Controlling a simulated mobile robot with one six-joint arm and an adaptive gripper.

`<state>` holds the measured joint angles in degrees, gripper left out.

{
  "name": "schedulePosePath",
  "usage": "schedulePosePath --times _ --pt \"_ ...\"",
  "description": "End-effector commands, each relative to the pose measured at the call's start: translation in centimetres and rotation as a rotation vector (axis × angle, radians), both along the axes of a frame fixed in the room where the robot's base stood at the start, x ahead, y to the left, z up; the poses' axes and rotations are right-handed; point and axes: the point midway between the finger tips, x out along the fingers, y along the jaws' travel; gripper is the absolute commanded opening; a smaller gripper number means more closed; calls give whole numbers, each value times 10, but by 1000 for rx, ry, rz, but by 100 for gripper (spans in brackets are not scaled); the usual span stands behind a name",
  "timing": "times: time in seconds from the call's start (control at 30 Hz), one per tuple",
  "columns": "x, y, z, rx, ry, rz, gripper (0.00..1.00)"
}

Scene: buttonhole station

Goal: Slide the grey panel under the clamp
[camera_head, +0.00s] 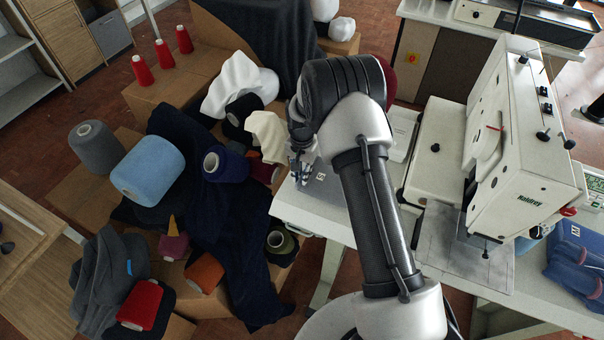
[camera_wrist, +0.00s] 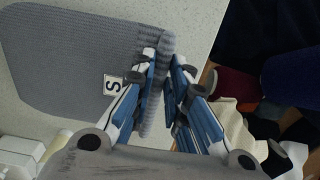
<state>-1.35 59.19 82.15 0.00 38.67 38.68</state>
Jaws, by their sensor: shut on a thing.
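The grey knitted panel (camera_wrist: 75,60) lies on the pale tabletop, with a white "S" tag on it. In the head view, a small part of the panel (camera_head: 327,187) shows beside my arm, near the table's left edge. My gripper (camera_wrist: 165,62) is shut on the panel's ribbed edge, which stands up in a fold between the blue-and-white fingers. In the head view my gripper (camera_head: 302,170) is partly hidden by my wrist. The white buttonhole machine (camera_head: 535,130) stands to the right. A small clamp foot (camera_head: 486,252) shows low under its head, above a grey surface (camera_head: 445,255).
Cardboard boxes (camera_head: 172,90) with yarn cones and dark cloth crowd the floor left of the table. Folded blue cloth (camera_head: 575,255) lies right of the machine. My arm crosses the table between panel and machine, hiding part of the tabletop.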

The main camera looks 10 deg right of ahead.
Motion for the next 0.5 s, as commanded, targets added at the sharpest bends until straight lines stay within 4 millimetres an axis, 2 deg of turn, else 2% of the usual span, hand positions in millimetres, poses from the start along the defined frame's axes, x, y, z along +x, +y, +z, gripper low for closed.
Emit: schedulePosePath --times 0.5 --pt "0 0 33 0 0 0 0"
